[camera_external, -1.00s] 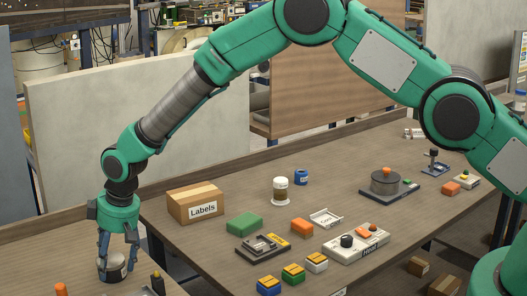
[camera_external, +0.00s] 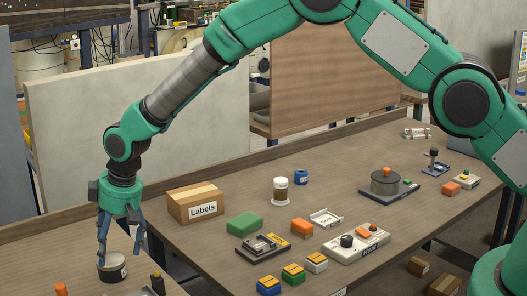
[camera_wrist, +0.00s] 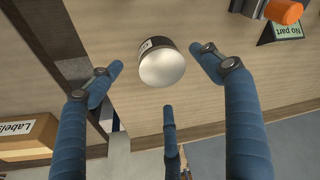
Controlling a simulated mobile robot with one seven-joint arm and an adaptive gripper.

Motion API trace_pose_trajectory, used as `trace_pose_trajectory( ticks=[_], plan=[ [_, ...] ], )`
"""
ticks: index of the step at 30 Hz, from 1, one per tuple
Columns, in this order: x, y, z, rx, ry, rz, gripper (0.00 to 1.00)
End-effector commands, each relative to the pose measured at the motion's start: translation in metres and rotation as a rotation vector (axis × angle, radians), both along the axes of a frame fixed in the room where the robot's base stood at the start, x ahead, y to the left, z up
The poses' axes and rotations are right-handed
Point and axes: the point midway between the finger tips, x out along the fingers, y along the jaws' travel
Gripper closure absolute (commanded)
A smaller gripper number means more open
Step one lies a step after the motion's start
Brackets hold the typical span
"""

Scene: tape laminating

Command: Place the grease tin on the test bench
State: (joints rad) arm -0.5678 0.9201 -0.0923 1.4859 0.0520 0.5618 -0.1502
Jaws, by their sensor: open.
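The grease tin (camera_external: 112,268) is a short dark cylinder with a pale lid and a label. It stands upright on the left bench (camera_external: 50,262), near the lower left of the external view. In the wrist view the tin (camera_wrist: 162,66) shows lid-on between the spread fingers, with gaps on both sides. My gripper (camera_external: 122,250) is open just above the tin, its blue fingers apart and holding nothing. The wrist view also shows my gripper (camera_wrist: 157,76) open. I cannot tell which bench is the test bench.
An orange-topped item (camera_external: 61,289) and a dark upright item (camera_external: 156,283) stand close to the tin. A gap separates the left bench from the main bench (camera_external: 345,190). A Labels box (camera_external: 195,204) stands at the main bench's left end. A "No part" sign (camera_wrist: 284,32) is nearby.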

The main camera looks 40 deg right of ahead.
Motion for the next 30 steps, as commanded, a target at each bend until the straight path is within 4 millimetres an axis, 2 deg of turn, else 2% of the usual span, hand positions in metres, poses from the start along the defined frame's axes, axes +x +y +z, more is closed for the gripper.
trace_pose_trajectory(
  ticks=[3,12,19,30],
  plan=[
    [-0.004,-0.003,0.020,0.001,-0.001,0.000,0.21],
    [-0.012,-0.010,0.057,0.000,0.000,0.000,0.21],
    [-0.015,-0.012,0.069,0.000,0.000,0.000,0.21],
    [-0.015,-0.012,0.070,-0.001,0.001,0.000,0.21]
  ],
)
